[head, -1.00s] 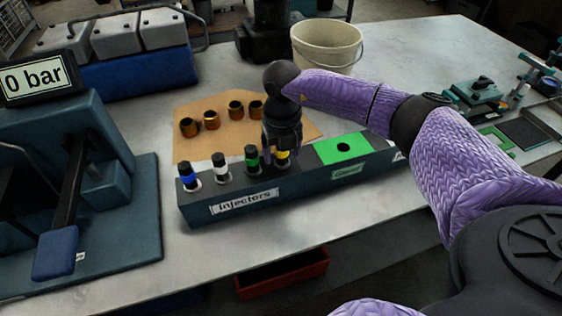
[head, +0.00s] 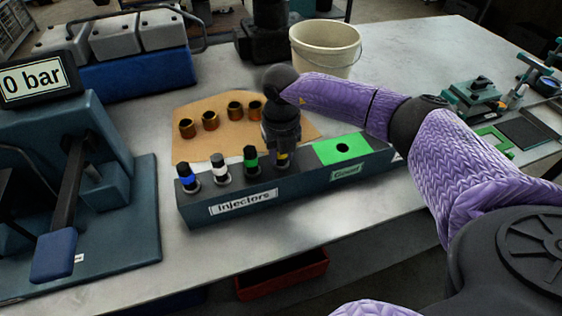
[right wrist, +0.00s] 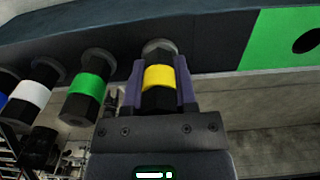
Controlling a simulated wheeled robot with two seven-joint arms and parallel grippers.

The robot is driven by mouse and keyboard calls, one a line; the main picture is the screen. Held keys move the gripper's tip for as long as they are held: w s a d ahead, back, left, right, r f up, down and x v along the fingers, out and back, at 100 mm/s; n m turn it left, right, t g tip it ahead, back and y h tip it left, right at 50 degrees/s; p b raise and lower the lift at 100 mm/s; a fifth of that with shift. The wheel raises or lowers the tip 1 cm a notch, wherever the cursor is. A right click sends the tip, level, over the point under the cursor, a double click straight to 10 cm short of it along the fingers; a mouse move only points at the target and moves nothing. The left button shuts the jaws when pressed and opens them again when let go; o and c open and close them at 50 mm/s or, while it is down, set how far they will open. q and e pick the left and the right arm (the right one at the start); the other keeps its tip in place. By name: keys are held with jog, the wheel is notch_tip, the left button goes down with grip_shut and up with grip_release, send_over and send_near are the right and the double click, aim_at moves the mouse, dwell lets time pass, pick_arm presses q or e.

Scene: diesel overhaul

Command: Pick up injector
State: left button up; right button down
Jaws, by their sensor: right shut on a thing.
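The dark rack (head: 243,207) labelled "Injectors" holds several black injectors in a row, with blue (head: 188,181), white (head: 219,172), green (head: 251,164) and yellow bands. My right gripper (head: 282,150) is over the yellow-banded injector at the right end of the row. In the right wrist view its fingers stand on both sides of the yellow-banded injector (right wrist: 159,78), shut on it. The injector's far end is still at its collar on the rack. The green-banded injector (right wrist: 88,86) is beside it, apart from the fingers. My left gripper is not in view.
A green plate with a hole, labelled "Good" (head: 328,152), is on the rack's right part. Brass sleeves (head: 211,121) stand on brown paper behind the rack. A pressure tester reading "0 bar" (head: 35,80) stands left. A cream bucket (head: 325,48) stands behind my right arm.

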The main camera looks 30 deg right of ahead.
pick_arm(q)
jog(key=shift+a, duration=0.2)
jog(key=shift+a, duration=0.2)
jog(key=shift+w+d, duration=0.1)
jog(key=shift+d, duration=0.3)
pick_arm(e)
jog(key=shift+r, duration=0.1)
